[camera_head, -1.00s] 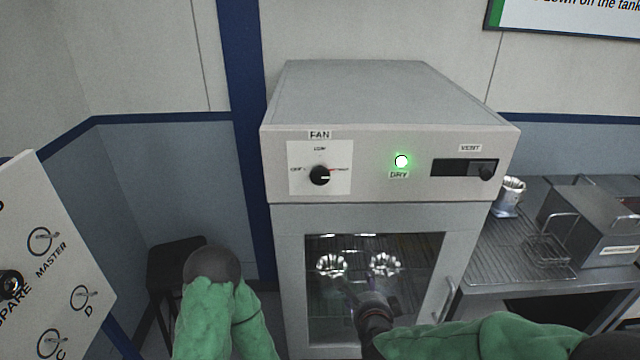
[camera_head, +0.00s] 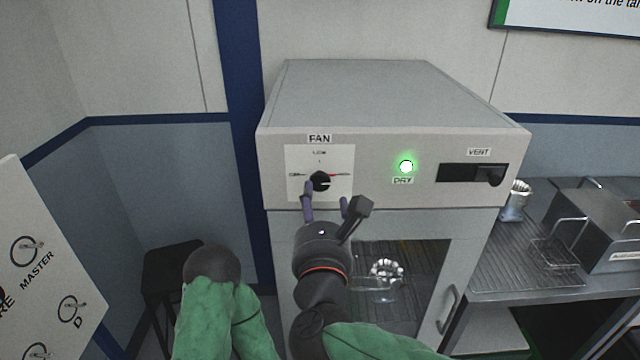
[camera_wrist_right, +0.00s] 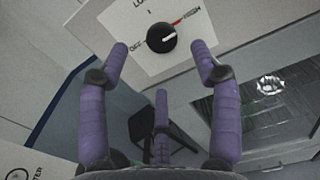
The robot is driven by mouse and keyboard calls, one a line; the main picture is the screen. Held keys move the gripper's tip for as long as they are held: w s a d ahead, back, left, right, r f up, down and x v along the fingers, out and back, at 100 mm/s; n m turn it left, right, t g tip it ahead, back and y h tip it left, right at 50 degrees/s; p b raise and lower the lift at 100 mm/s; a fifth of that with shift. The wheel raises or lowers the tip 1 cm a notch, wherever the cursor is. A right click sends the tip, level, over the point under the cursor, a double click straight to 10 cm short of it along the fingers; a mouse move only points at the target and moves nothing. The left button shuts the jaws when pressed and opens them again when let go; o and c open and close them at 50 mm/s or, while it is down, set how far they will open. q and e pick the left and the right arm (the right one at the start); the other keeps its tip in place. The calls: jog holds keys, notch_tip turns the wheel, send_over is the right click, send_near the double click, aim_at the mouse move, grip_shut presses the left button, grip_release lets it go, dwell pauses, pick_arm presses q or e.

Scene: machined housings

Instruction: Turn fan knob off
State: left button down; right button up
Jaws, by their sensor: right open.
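The fan knob (camera_head: 320,181) is a round black knob on a white label plate under the word FAN, at the upper left of the grey cabinet front. Its white pointer line aims right, toward the red mark and away from OFF; the knob also shows in the right wrist view (camera_wrist_right: 161,38). My right gripper (camera_head: 326,198) is open just below and in front of the knob, its purple fingers spread. In the right wrist view the knob lies between and beyond the fingertips (camera_wrist_right: 160,48), with no clear contact. My left arm is at lower left; its gripper is not visible.
A green DRY light (camera_head: 406,167) is lit, with a dark VENT slider (camera_head: 472,174) to its right. The cabinet's glass door (camera_head: 425,270) is closed below. A tilted panel (camera_head: 45,270) stands at left, a dark stool (camera_head: 165,275) behind my left arm.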

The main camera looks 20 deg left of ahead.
aim_at(320, 181)
jog(key=x, duration=0.7)
jog(key=shift+w, duration=0.2)
jog(key=c, duration=1.1)
